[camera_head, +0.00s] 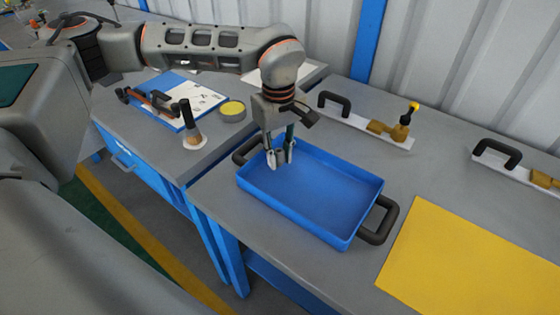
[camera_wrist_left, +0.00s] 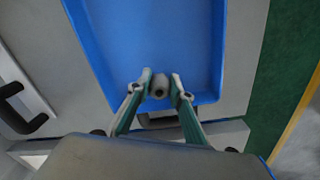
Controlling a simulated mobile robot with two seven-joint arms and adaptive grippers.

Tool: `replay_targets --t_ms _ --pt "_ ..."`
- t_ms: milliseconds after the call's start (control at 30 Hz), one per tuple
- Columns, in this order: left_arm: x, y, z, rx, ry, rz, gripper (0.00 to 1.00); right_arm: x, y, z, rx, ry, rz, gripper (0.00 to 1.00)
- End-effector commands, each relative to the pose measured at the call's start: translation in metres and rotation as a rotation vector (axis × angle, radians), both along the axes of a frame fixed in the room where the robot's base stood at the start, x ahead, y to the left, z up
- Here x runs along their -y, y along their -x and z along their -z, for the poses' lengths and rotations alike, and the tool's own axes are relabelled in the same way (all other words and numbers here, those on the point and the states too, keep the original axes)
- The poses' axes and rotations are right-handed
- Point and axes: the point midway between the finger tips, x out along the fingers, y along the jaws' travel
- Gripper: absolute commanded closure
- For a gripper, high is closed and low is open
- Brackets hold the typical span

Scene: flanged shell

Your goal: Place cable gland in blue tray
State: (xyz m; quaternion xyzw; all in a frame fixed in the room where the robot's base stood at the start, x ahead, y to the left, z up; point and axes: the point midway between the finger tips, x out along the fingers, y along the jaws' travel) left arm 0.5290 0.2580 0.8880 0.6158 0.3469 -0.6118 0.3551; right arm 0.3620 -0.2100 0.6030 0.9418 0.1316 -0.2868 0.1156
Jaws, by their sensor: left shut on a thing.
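The blue tray (camera_head: 315,190) is on the grey table, with a black handle at each end. My left gripper (camera_head: 280,155) points down over the tray's far left end. Its fingers are shut on a small grey cylindrical piece, the cable gland (camera_wrist_left: 160,87), which shows between the fingertips in the left wrist view. The blue tray fills much of that view (camera_wrist_left: 150,35). Whether the gland touches the tray floor cannot be told. My right gripper is not in view.
A yellow mat (camera_head: 475,260) lies right of the tray. White plates with black handles (camera_head: 340,112) and brass fittings (camera_head: 395,130) are behind. The tray's middle is empty.

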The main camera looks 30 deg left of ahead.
Motion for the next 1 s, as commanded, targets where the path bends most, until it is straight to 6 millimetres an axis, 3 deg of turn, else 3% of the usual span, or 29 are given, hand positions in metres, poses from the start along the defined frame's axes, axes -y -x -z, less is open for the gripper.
replay_targets --t_ms 133,533,567,600,1000 --pt "0.0 0.001 0.023 -0.004 0.0 0.001 0.97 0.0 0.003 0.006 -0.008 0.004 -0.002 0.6" --pt "0.0 0.0 0.026 0.0 0.0 0.001 0.97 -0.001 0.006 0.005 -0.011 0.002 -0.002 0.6" --pt "0.0 0.0 0.025 0.0 0.0 0.001 0.72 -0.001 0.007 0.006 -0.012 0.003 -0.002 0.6" --pt "0.0 0.0 0.025 0.0 0.0 0.001 0.62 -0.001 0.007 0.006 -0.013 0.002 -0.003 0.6" --pt "0.0 0.0 0.022 0.0 0.0 0.001 0.62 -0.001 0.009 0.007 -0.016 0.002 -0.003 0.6"
